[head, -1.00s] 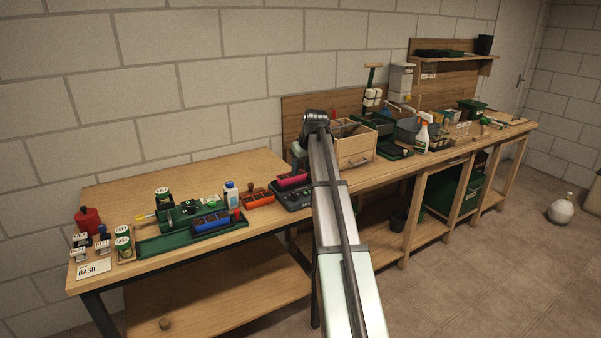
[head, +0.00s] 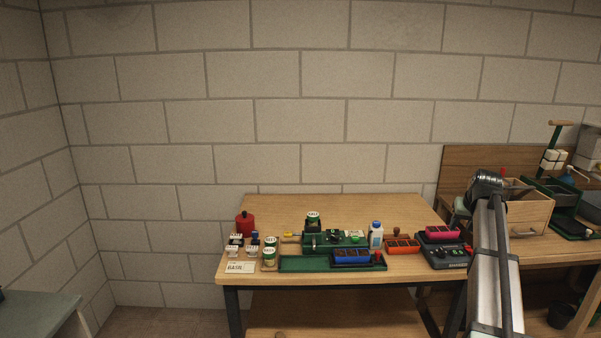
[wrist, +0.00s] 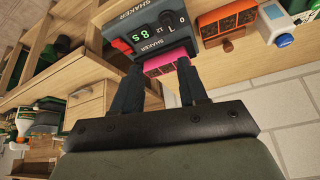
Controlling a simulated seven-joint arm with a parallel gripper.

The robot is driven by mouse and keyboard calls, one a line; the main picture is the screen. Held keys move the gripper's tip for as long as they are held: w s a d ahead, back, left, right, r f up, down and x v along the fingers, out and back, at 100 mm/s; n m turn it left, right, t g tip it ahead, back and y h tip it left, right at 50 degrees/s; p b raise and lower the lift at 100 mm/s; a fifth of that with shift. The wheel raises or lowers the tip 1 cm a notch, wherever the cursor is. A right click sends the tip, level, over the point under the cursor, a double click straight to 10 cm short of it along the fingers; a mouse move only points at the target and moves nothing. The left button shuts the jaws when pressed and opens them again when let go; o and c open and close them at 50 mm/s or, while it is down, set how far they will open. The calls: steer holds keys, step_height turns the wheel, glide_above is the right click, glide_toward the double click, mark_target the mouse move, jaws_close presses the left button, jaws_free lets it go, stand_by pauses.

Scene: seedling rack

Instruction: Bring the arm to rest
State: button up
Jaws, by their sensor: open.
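My gripper (wrist: 159,68) is open in the wrist view, with its two dark fingers apart. Nothing is seen gripped between them. The pink seedling tray (wrist: 172,66) shows beyond the fingertips, beside the grey shaker (wrist: 160,32) with its lit display. The same pink tray (head: 442,233) sits on the shaker (head: 444,258) at the right end of the near bench in the head view. My arm reaches up the right side of the head view. My fingers are not clearly seen there.
The bench (head: 340,205) also holds an orange tray (head: 402,246), a blue tray (head: 351,256) in a long green tray (head: 305,264), a white bottle (head: 376,236), pots and a red container (head: 244,224). A wooden drawer box (head: 530,214) stands right of my arm.

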steer(key=s+a+f+g, duration=0.2)
steer(key=s+a+f, duration=0.45)
steer(key=f, duration=0.75)
steer(key=s+a+f+g+y, duration=0.1)
steer(key=s+a+f, duration=0.55)
steer(key=f, duration=0.65)
steer(key=s+a+f+g, duration=0.2)
steer(key=s+a+f, duration=0.2)
steer(key=s+f, duration=0.75)
steer(key=s+a+f+n+g, duration=0.1)
steer(key=s+a+f+g, duration=0.1)
steer(key=s+a+f, duration=0.4)
steer(key=s+a+f+n+g, duration=0.1)
steer(key=s+a+f+g, duration=0.1)
steer(key=s+a+f, duration=0.3)
steer(key=s+a+f+n+g, duration=0.1)
steer(key=s+a+f+g, duration=0.2)
steer(key=s+f, duration=0.9)
steer(key=s+a, duration=0.3)
steer(key=s, duration=0.6)
steer(key=shift+a+f, duration=0.3)
steer(key=shift+a, duration=0.05)
